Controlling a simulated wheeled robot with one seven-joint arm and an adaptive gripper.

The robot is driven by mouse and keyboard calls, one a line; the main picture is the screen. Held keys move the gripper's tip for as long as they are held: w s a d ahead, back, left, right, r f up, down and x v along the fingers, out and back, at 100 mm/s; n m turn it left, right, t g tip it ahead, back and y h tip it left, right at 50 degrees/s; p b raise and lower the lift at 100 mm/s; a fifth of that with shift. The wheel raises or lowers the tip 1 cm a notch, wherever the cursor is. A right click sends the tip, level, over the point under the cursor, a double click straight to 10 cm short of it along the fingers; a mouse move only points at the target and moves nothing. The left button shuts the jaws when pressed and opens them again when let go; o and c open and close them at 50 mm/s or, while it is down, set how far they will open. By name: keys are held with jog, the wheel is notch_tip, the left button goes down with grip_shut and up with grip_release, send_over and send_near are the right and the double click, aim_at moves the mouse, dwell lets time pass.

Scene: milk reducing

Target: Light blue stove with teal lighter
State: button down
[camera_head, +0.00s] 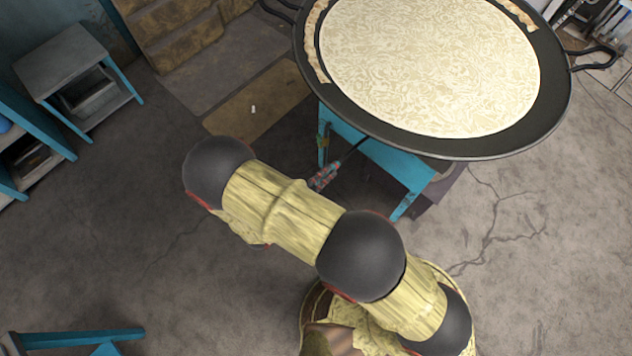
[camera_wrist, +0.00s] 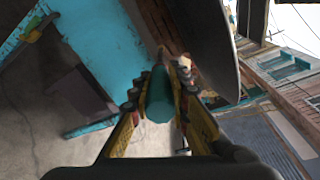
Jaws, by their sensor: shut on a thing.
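The blue stove (camera_head: 400,168) stands under a wide dark pan at the top of the head view. Its blue side (camera_wrist: 105,45) fills the upper left of the wrist view. My gripper (camera_wrist: 170,72) is shut on the teal lighter (camera_wrist: 158,100), whose rounded teal end faces the wrist camera. In the head view a thin dark rod runs from beside my arm to the stove's edge, below the pan. The rod's tip and any burner are hidden, and I cannot tell whether there is a flame. My arm hides most of the gripper in the head view.
The wide pan (camera_head: 555,95) holds a large pale patterned disc (camera_head: 430,60) and overhangs the stove. Its dark underside (camera_wrist: 205,35) is close to the gripper in the wrist view. Blue-legged stools (camera_head: 65,60) stand at the left. Cracked grey floor (camera_head: 110,230) is clear between.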

aim_at(338, 161)
jog(key=x, duration=0.6)
jog(key=r+x, duration=0.1)
jog(key=x, duration=0.4)
jog(key=r+x, duration=0.1)
jog(key=x, duration=0.5)
jog(key=shift+w+d+r, duration=0.15)
jog(key=shift+w+d, duration=0.15)
jog(key=shift+w, duration=0.05)
jog(key=shift+w+d, duration=0.25)
jog(key=shift+w, duration=0.15)
dwell(0.6)
jog(key=shift+f+p+v, duration=0.1)
jog(key=shift+f+v, duration=0.1)
jog(key=shift+v, duration=1.45)
jog(key=shift+f+p+v, duration=0.1)
jog(key=shift+f+v, duration=0.1)
jog(key=shift+v, duration=1.45)
jog(key=shift+f+p+v, duration=0.1)
jog(key=shift+f+v, duration=0.15)
jog(key=shift+v, duration=1.4)
jog(key=f+v, duration=0.2)
jog(key=v, duration=2)
jog(key=shift+s+f, duration=0.2)
jog(key=shift+f, duration=0.2)
